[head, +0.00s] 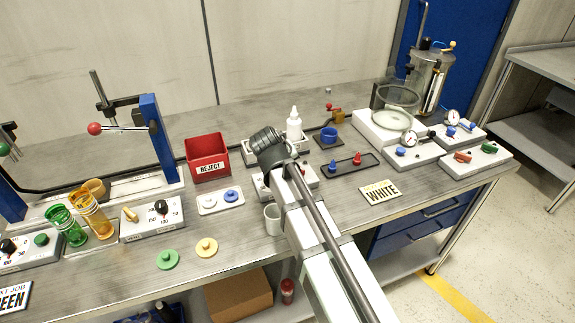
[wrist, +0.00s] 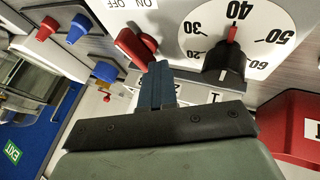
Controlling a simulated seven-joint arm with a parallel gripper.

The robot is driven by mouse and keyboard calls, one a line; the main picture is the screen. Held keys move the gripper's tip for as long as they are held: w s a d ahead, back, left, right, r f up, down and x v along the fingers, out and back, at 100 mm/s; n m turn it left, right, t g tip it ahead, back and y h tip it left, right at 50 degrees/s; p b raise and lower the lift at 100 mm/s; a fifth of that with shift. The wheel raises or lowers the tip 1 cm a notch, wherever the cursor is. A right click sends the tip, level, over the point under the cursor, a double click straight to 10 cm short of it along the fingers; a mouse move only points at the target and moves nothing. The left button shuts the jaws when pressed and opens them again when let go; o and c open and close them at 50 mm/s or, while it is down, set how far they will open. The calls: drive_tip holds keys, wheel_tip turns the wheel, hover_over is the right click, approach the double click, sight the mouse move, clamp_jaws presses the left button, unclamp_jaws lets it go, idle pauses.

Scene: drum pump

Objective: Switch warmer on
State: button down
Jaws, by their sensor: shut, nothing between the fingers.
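In the wrist view, a white panel carries a red switch lever (wrist: 133,47) with a label reading ON and OFF (wrist: 130,4) above it. The lever slants toward the upper left; I cannot tell its setting for sure. Beside it, a black dial knob (wrist: 226,66) has its red pointer at about 40. My gripper (wrist: 158,72) is shut and empty, with its blue fingertips right by the lever's lower right end; contact is unclear. In the head view, my gripper (head: 268,146) is over the white box (head: 258,187), which my arm largely hides.
A red REJECT bin (head: 208,157) stands left of the gripper and a white bottle (head: 294,124) just behind it. Blue and red pegs (head: 357,158) stand on a dark tray to the right. A white cup (head: 272,219) sits in front, near the table edge.

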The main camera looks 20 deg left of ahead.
drive_tip(key=m+h, duration=0.1)
drive_tip(key=w+m+h, duration=0.1)
drive_tip(key=m, duration=0.1)
drive_tip(key=shift+w+a, duration=0.1)
drive_tip(key=shift+a, duration=0.3)
drive_tip(key=m+h, duration=0.1)
drive_tip(key=m+g, duration=0.1)
drive_tip(key=m, duration=0.1)
drive_tip(key=shift+w+h, duration=0.35)
drive_tip(key=shift+h, duration=0.05)
drive_tip(key=shift+w, duration=0.3)
drive_tip(key=shift+d, duration=0.15)
idle(1.0)
drive_tip(key=shift+s+d+f, duration=0.1)
drive_tip(key=shift+s+d, duration=0.15)
drive_tip(key=shift+d, duration=0.2)
drive_tip(key=shift+s+d, duration=0.2)
drive_tip(key=shift+d, duration=0.25)
drive_tip(key=s+a+r, duration=0.4)
drive_tip(key=a+r, duration=0.1)
drive_tip(key=r, duration=0.3)
drive_tip(key=shift+a, duration=0.25)
